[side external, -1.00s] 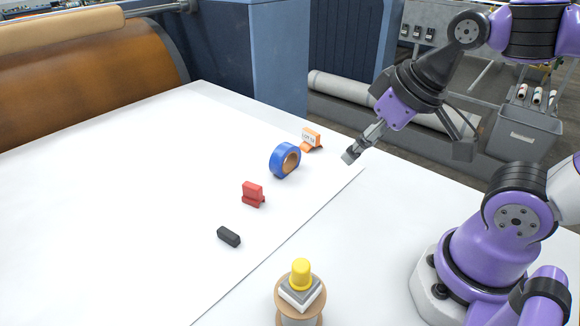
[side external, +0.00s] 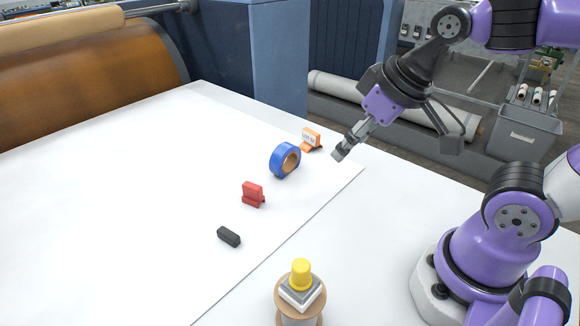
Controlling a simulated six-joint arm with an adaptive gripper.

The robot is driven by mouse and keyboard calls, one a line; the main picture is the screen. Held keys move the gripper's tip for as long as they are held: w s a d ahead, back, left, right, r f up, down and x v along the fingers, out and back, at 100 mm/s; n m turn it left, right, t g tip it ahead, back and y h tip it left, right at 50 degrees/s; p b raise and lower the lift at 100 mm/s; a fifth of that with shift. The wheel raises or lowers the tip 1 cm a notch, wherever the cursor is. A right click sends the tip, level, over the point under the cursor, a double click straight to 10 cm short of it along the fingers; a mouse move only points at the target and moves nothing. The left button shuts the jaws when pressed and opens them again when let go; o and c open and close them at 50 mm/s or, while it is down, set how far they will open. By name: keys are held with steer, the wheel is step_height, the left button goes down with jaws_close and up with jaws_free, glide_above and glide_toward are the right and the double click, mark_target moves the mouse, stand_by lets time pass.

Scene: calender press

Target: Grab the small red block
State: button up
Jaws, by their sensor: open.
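The small red block (side external: 252,194) sits on the white sheet near the middle of the side view. It looks like an upright piece with a lower part at its base. My gripper (side external: 338,155) is open and empty, in the air to the right of the red block and farther back. It is well apart from the block. The gap between the fingertips is hard to make out at this angle.
A blue tape roll (side external: 277,159) stands behind the block, with an orange tag (side external: 312,138) beyond it. A black block (side external: 229,237) lies in front. A spool (side external: 301,311) with a grey-white piece and yellow cap (side external: 301,273) stands at the front. The left sheet (side external: 120,200) is clear.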

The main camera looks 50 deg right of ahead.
steer(key=n+g, duration=0.1)
steer(key=n, duration=0.1)
glide_toward(252, 186)
steer(key=s+d+r, duration=0.1)
steer(key=s+d, duration=0.2)
steer(key=shift+y, duration=0.5)
steer(key=w+f, duration=0.1)
steer(key=f, duration=0.1)
steer(key=w+a+f, duration=0.1)
steer(key=w+f, duration=0.1)
steer(key=w+a+f, duration=0.1)
steer(key=w+f, duration=0.1)
steer(key=shift+w+a+f, duration=0.15)
steer(key=shift+a+f, duration=0.1)
steer(key=shift+f, duration=0.05)
steer(key=shift+x, duration=3.2)
steer(key=shift+r, duration=0.1)
steer(key=c, duration=1)
